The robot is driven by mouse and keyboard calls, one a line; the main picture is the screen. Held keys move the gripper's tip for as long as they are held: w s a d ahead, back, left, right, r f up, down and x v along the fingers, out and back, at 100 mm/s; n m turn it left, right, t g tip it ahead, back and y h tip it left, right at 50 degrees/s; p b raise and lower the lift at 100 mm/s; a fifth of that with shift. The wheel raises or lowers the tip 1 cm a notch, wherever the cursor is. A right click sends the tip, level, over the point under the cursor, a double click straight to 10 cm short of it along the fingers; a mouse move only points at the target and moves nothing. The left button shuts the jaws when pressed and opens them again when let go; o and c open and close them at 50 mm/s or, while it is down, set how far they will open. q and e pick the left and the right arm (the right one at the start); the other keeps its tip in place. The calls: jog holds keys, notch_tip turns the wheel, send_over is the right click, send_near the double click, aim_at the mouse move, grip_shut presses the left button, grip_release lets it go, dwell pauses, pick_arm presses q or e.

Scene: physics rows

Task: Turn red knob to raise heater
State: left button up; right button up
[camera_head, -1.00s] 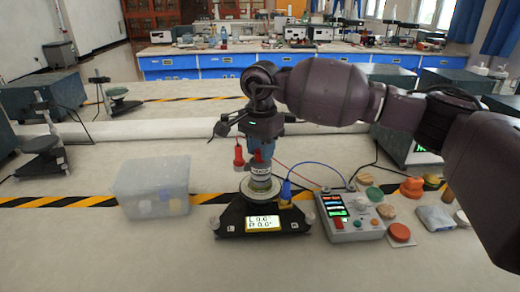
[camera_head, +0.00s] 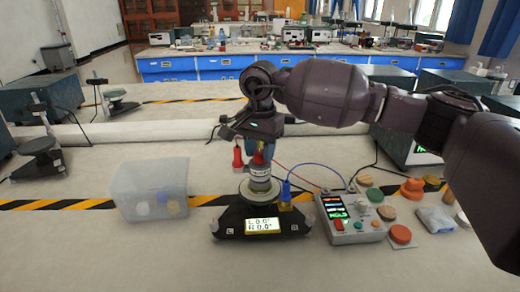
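The apparatus (camera_head: 229,224) is a black base with a lit display reading 0.0 twice. A grey-green cylinder (camera_head: 260,180) stands upright on its round plate. Two red parts (camera_head: 238,158) show at the cylinder's top; I cannot tell whether either is a knob. My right gripper (camera_head: 258,142) hangs just above and behind the cylinder's top, partly hidden by its own wrist. Its fingers are too small and dark to tell open from shut, and contact is unclear. The control box (camera_head: 352,237) has a lit panel and a small red button (camera_head: 339,225). My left gripper is out of view.
A clear plastic bin (camera_head: 150,190) holding small items stands left of the apparatus. A large red-orange button (camera_head: 400,234) is right of the control box, near several loose coloured parts. Wires run from the apparatus to the right.

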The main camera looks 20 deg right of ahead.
aim_at(260, 152)
jog(key=shift+r, duration=0.1)
notch_tip(260, 152, up, 11)
jog(key=shift+f+p, duration=0.2)
jog(key=shift+p, duration=0.45)
dwell(0.3)
